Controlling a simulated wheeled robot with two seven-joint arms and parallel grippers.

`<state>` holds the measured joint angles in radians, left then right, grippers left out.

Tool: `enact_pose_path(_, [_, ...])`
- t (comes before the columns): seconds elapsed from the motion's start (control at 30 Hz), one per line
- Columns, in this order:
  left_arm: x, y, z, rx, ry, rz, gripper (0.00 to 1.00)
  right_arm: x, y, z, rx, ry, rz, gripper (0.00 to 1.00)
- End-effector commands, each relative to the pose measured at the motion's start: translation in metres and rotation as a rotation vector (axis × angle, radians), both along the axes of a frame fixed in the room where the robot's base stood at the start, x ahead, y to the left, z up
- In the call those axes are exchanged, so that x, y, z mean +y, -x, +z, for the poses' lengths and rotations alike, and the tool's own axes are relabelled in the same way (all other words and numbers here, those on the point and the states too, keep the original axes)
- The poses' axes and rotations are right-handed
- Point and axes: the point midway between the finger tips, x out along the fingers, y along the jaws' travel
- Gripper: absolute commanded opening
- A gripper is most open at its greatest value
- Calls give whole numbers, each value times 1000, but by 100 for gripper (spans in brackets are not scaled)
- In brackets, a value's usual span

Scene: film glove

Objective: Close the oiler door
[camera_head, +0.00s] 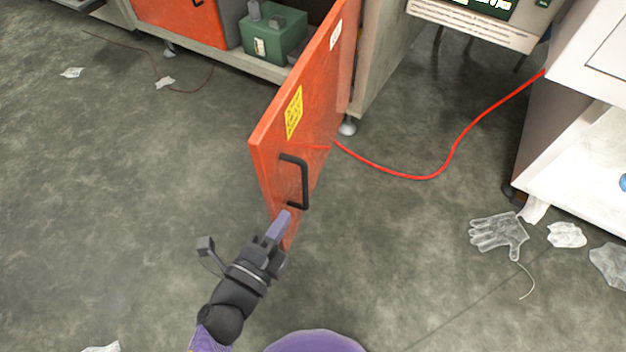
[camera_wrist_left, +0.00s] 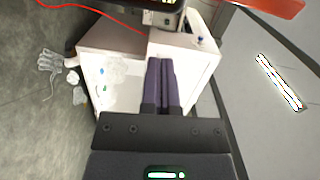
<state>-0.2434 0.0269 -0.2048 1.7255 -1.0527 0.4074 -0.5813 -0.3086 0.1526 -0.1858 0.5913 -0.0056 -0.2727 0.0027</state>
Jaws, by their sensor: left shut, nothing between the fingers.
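The orange oiler door (camera_head: 318,115) stands wide open in the head view, swung out from its cabinet. It has a black handle (camera_head: 303,185) and a yellow label (camera_head: 294,112). My left gripper (camera_head: 283,222) is at the door's lower near part, just below the handle. Its fingers overlap the door in the picture; I cannot tell whether they touch it. In the left wrist view the fingers (camera_wrist_left: 160,85) are together with nothing between them, pointing toward a white cabinet. My right gripper is not in view.
A green box (camera_head: 273,36) sits inside the open cabinet. A red cable (camera_head: 420,177) runs across the floor to the right. A clear glove (camera_head: 498,234) and crumpled film lie near the white cabinet (camera_head: 570,150). The floor left of the door is mostly clear.

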Motion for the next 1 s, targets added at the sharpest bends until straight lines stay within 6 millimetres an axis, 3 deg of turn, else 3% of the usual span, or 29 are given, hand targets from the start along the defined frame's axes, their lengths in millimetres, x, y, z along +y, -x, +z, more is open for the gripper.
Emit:
enact_pose_path(0.1, [-8, -7, 11, -63, -28, -22, 0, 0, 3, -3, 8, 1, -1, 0])
enact_pose_path(0.6, [-54, -79, 10, -55, -25, -20, 0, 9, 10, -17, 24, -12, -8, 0])
enact_pose_path(1.0, [-58, -86, 11, -54, -25, -18, 0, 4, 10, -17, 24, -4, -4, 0])
